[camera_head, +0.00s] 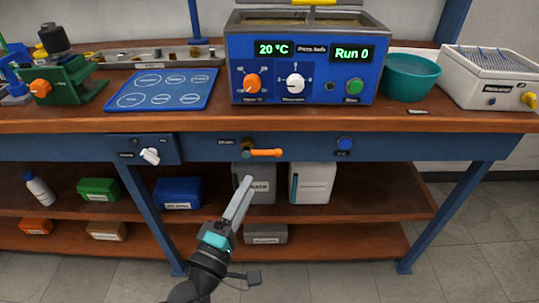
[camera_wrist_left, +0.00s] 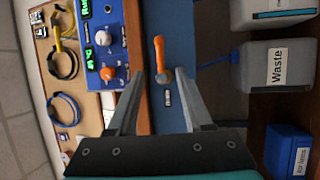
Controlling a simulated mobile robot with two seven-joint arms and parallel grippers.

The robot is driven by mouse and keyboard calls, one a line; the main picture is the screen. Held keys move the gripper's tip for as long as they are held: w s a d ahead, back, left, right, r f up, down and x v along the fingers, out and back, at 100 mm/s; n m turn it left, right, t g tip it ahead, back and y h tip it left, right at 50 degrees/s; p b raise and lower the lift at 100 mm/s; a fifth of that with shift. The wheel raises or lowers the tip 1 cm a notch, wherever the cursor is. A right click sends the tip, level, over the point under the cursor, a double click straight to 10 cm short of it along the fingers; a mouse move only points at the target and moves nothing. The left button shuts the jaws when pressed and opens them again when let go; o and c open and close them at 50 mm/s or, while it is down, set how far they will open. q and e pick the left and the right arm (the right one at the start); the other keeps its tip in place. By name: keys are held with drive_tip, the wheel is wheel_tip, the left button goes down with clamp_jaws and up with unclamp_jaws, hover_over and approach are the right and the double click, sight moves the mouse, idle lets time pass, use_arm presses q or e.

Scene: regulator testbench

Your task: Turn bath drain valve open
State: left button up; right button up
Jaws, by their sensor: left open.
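The drain valve has an orange lever (camera_head: 264,153) on the blue front rail below the bath. The lever lies nearly horizontal in the head view, pointing right from its brass pivot (camera_head: 247,146). My left gripper (camera_head: 247,182) is below and in front of the valve, open and empty. In the left wrist view the orange lever (camera_wrist_left: 158,52) and its round pivot appear between and beyond the two spread fingers. Contact with the lever is not visible. The blue bath (camera_head: 305,66) stands above on the bench, its displays reading 20 °C and Run 0. My right gripper is not in view.
A white knob (camera_head: 150,156) and a blue knob (camera_head: 345,144) flank the valve on the rail. A grey waste container (camera_wrist_left: 275,66) stands below it, beside a white container (camera_head: 312,183). The shelf edge lies below; the floor in front is clear.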

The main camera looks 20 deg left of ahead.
sight(268, 150)
use_arm(q)
drive_tip(key=x, duration=1.1)
drive_tip(key=shift+w+d+r+b, duration=0.1)
drive_tip(key=shift+w+b, duration=0.2)
drive_tip(key=shift+c, duration=0.4)
clamp_jaws()
idle(0.5)
